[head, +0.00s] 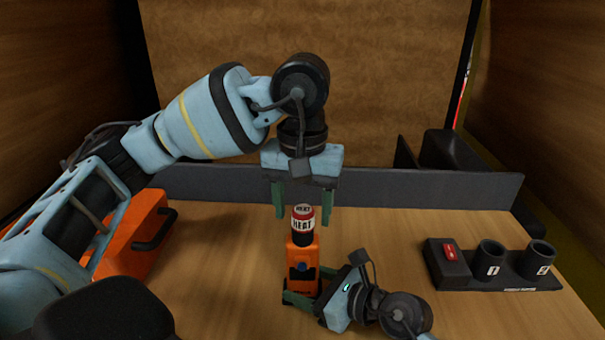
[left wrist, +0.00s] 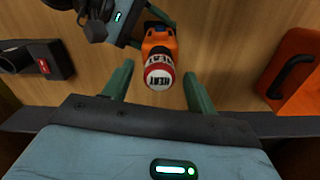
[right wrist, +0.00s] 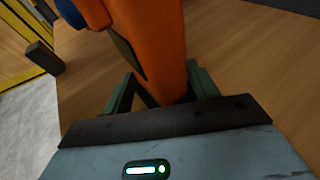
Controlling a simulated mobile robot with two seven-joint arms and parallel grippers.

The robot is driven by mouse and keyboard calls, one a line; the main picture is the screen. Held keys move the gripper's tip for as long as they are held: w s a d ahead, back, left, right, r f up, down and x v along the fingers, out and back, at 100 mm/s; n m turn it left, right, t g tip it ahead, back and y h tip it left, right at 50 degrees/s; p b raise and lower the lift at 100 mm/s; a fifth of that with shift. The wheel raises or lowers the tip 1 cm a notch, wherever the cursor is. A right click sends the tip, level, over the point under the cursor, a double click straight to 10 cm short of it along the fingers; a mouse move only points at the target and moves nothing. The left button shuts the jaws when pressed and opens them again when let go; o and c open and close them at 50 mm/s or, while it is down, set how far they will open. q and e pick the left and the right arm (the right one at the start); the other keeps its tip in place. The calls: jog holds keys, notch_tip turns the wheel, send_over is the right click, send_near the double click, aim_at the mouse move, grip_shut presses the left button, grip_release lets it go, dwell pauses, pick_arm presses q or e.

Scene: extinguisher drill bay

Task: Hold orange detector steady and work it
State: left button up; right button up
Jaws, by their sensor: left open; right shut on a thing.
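The orange detector (head: 302,262) stands upright on the wooden table in the head view, with a blue button on its front and a red and white cap marked HEAT (head: 303,222) on top. My right gripper (head: 299,299) is shut on its lower body from the right; the right wrist view shows the orange body (right wrist: 160,45) between the green fingers. My left gripper (head: 304,212) points down above the detector, open, its fingers on either side of the cap's top. The left wrist view shows the cap (left wrist: 160,76) between the spread fingers, not visibly touched.
An orange case (head: 140,232) with a dark handle lies on the left of the table. A black holder (head: 490,268) with a red switch and two numbered cups stands at the right. A low grey wall (head: 400,186) runs along the back.

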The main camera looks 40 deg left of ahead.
pick_arm(q)
notch_tip(320, 180, up, 11)
dwell(0.5)
jog(key=shift+f, duration=0.1)
dwell(0.4)
pick_arm(e)
jog(key=o, duration=0.8)
jog(key=v, duration=1.2)
